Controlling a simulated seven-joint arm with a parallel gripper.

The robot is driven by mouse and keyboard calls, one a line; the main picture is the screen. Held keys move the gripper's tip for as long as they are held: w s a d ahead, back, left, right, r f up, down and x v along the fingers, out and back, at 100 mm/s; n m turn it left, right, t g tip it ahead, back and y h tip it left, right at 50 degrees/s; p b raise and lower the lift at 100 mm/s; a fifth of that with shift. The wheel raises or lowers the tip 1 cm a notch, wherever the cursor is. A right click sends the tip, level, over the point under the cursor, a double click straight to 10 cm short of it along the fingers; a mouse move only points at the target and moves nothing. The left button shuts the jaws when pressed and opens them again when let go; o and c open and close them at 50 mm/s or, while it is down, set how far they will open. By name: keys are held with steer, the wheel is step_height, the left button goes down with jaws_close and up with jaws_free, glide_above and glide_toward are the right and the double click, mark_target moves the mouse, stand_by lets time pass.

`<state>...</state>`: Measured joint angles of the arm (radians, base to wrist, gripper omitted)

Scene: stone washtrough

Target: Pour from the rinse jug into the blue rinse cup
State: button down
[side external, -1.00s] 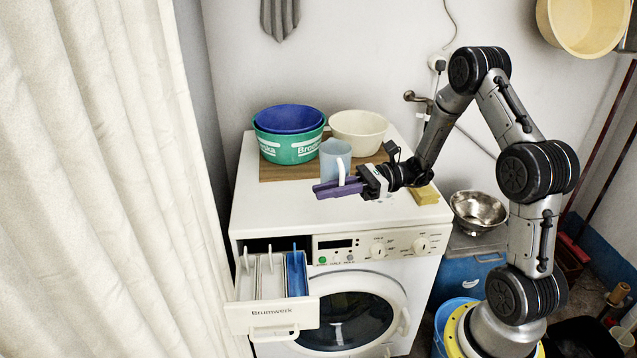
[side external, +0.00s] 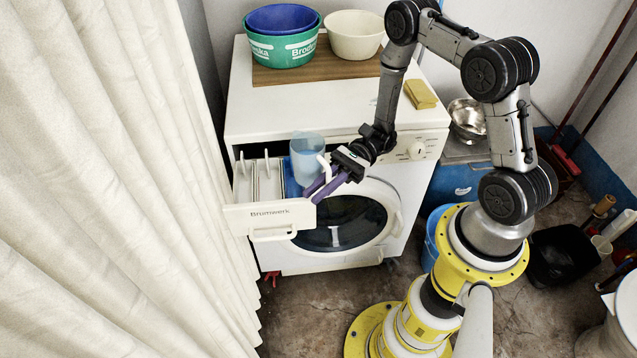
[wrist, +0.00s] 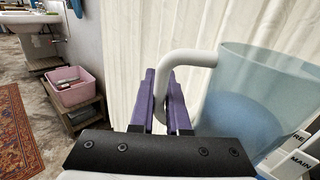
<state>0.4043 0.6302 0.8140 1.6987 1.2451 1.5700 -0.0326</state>
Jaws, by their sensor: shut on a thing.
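The rinse jug (side external: 307,152) is translucent pale blue with a white handle, and looks about upright in the side view. In the wrist view the jug (wrist: 265,95) stands right of my gripper (wrist: 161,85), with blue liquid in its lower part. My gripper (side external: 320,188), with purple fingers, is shut on the jug's handle. The blue rinse cup (side external: 291,180) is the blue right-hand compartment of the open washer drawer. The jug is over it in the side view and hides much of it. I cannot tell the height between them. No stream shows.
The open drawer's front (side external: 268,217) and white compartments (side external: 245,184) lie left of the jug. The washer top (side external: 290,110) is clear in front of a wooden board (side external: 320,66) bearing basins. A yellow sponge (side external: 420,94) lies at right. A curtain (side external: 110,180) hangs at left.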

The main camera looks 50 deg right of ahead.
steer(key=shift+r, duration=0.2)
stand_by(0.4)
steer(key=shift+s+r+m+y, duration=0.15)
steer(key=shift+r+m, duration=0.5)
steer(key=shift+m, duration=0.2)
steer(key=shift+s+r+m+y, duration=0.15)
steer(key=shift+r+m, duration=0.45)
steer(key=shift+m, duration=0.25)
steer(key=shift+r, duration=0.15)
steer(key=shift+r+m+t, duration=0.4)
steer(key=shift+r+m, duration=0.3)
steer(key=shift+m, duration=0.5)
steer(key=shift+w+r+m, duration=0.15)
steer(key=shift+r+m, duration=0.2)
steer(key=shift+m, duration=0.25)
